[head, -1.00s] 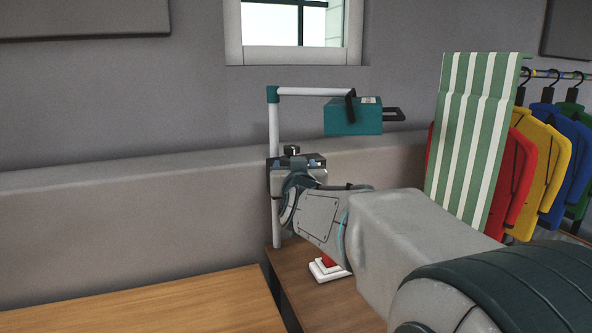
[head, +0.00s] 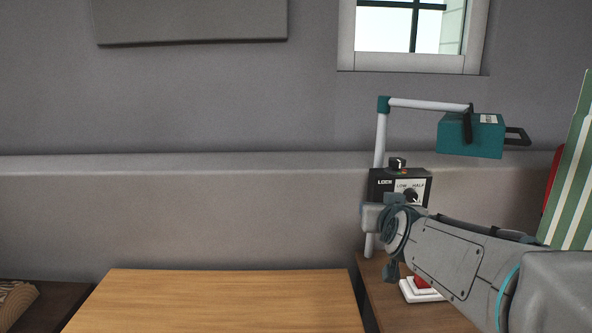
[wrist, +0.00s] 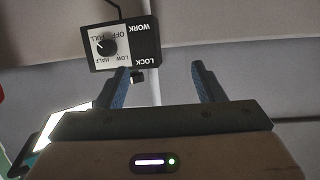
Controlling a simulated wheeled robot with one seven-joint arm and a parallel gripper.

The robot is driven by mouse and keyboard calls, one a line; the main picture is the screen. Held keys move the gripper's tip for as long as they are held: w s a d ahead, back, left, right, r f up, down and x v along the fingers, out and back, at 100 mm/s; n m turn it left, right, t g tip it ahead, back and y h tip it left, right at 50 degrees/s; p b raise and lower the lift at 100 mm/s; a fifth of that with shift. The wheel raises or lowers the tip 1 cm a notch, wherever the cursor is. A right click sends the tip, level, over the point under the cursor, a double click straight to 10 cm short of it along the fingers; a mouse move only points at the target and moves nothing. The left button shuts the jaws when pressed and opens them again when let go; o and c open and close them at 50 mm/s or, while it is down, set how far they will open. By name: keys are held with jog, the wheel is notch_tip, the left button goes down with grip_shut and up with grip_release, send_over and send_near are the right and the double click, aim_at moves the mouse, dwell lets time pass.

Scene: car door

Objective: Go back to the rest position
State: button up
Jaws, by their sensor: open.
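My gripper (wrist: 162,88) is open and empty in the wrist view, its two blue-padded fingers apart. Beyond the fingers is the black and white control box (wrist: 124,46) with a dial and the words LOCK and WORK, upside down in this view. In the head view, the control box (head: 383,183) sits on a pale post, partly behind my arm. My arm reaches in from the lower right, and its wrist end is just below the box.
A teal lamp head (head: 471,135) hangs from the post's arm. A red button on a white base (head: 420,290) is partly behind my arm. A wooden table (head: 215,302) stands front left, its top bare. A striped green cloth (head: 574,185) hangs at the right.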

jog(key=s+a+f+g+p, duration=0.1)
jog(key=s+f+g+p, duration=0.1)
jog(key=s, duration=0.6)
jog(key=s+a+f+n+g+y+p, duration=0.1)
jog(key=s+a+f+g+p, duration=0.1)
jog(key=s+g, duration=0.4)
jog(key=s+a+f+g+p, duration=0.2)
jog(key=s+f+g+p, duration=0.1)
jog(key=s, duration=0.7)
jog(key=shift+s+f+g+y+p, duration=0.15)
jog(key=shift+f+g+y+p, duration=0.2)
jog(key=shift+f, duration=0.5)
